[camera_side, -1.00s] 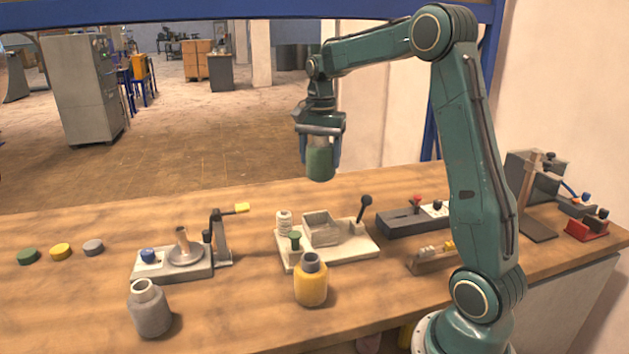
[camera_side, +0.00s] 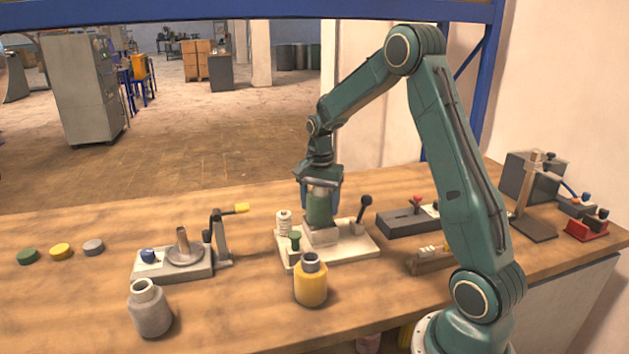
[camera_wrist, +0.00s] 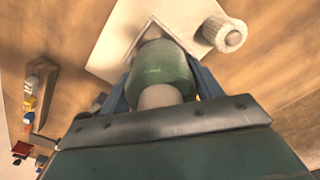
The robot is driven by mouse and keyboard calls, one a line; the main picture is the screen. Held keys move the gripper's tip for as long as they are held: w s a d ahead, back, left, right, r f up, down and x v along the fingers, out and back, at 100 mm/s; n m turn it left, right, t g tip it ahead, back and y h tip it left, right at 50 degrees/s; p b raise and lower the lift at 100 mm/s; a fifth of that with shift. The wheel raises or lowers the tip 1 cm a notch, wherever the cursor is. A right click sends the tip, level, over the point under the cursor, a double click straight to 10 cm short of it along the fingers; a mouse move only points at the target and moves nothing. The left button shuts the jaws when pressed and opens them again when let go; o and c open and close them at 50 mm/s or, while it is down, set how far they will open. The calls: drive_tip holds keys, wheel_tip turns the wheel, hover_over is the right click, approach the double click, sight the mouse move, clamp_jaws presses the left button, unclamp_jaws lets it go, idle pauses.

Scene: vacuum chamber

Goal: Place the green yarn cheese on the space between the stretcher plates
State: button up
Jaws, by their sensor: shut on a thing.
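My gripper (camera_side: 320,196) is shut on the green yarn cheese (camera_side: 320,210), a green bottle-shaped bobbin with a pale top. It hangs upright over the cream-coloured stretcher base (camera_side: 350,248), right above or at the pale block-like plates (camera_side: 322,238) in its middle. I cannot tell whether its underside touches them. In the wrist view the green yarn cheese (camera_wrist: 163,65) sits between my fingers, and the pale base (camera_wrist: 115,45) lies beyond it. The space between the plates is hidden by the yarn cheese in both views.
A white spool (camera_side: 284,222) and a green knob (camera_side: 295,240) stand on the base's left, a black-knobbed lever (camera_side: 363,208) on its right. A yellow bottle (camera_side: 311,283) stands in front. A grey bottle (camera_side: 149,308) and a spindle device (camera_side: 185,258) are further left.

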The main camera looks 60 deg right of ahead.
sight(319, 216)
drive_tip(key=shift+f, duration=2.1)
drive_tip(key=shift+f, duration=0.15)
drive_tip(key=o, duration=0.8)
drive_tip(key=shift+c, duration=0.2)
wheel_tip(319, 216, up, 12)
drive_tip(key=shift+r, duration=0.2)
